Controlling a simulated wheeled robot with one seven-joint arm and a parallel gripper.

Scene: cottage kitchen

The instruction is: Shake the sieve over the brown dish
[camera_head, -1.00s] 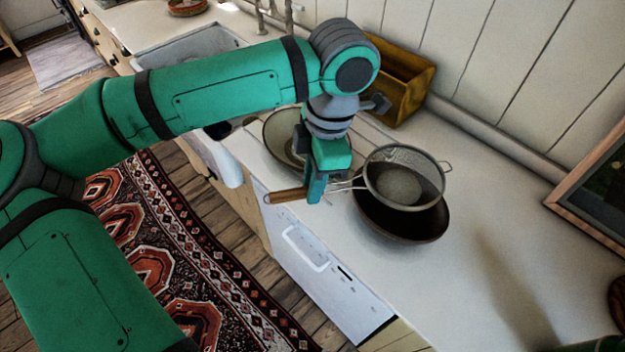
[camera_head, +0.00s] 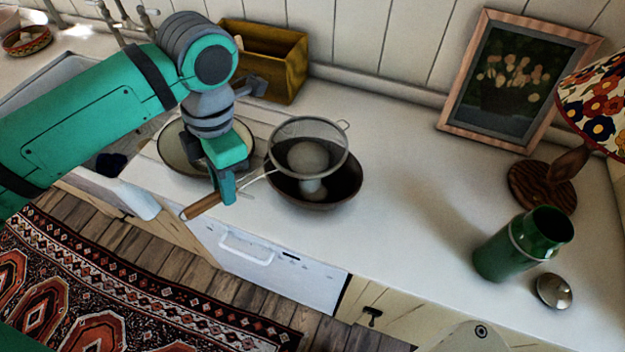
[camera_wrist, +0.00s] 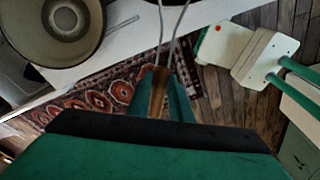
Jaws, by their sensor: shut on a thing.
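The sieve (camera_head: 285,135) has a round wire mesh bowl and a wooden handle (camera_head: 201,206). It is held above the brown dish (camera_head: 346,189), a dark round bowl on the white counter. A pale rounded mass (camera_head: 307,157) lies in the mesh, and a pale patch (camera_head: 313,188) shows below it inside the dish's outline. I cannot tell whether that patch is falling or resting. My gripper (camera_head: 226,188) is shut on the sieve's handle. The wrist view shows the wooden handle (camera_wrist: 159,88) between my fingers, with the wires running up out of frame.
A cream bowl with a dark rim (camera_head: 176,152) stands left of the dish. A wooden box (camera_head: 275,62) stands against the wall. A green jar (camera_head: 512,252), a small lid (camera_head: 553,290), a lamp (camera_head: 545,185) and a picture (camera_head: 512,85) are on the right. The counter between is clear.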

